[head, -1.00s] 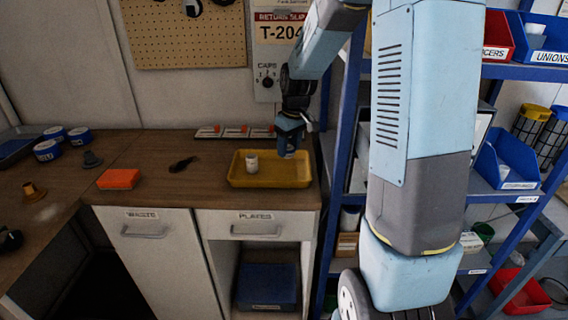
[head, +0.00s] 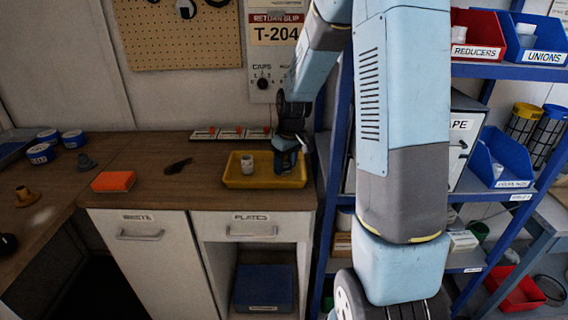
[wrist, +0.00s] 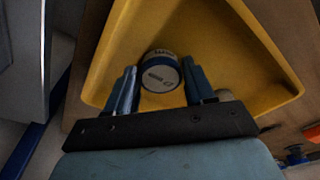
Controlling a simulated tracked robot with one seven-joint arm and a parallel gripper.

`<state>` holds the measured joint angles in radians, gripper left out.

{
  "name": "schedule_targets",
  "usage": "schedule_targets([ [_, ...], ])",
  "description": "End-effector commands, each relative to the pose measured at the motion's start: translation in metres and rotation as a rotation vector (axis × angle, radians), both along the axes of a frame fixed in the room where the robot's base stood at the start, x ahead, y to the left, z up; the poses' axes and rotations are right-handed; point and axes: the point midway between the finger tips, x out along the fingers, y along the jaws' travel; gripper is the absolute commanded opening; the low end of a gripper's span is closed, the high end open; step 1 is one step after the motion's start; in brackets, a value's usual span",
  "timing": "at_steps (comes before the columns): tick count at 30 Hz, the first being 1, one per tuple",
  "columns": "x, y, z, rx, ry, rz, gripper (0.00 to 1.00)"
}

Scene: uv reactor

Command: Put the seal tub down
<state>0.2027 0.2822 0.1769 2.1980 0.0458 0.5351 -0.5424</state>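An orange block (head: 113,181) and a dark tool (head: 178,166) lie on the counter left of the tray. A blue shelf frame (head: 336,140) stands close on the right.

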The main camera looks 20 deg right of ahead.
Motion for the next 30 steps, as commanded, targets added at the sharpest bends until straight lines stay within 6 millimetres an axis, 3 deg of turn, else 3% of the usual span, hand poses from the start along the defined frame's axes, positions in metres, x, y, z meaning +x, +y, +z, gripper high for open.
schedule_targets([
  [6, 0.0, 0.0, 0.0, 0.0, 0.0, 0.0, 0.75],
  [17, 0.0, 0.0, 0.007, 0.0, -0.001, 0.0, 0.75],
  [30, -0.01, -0.005, 0.081, 0.0, -0.004, 0.0, 0.75],
])
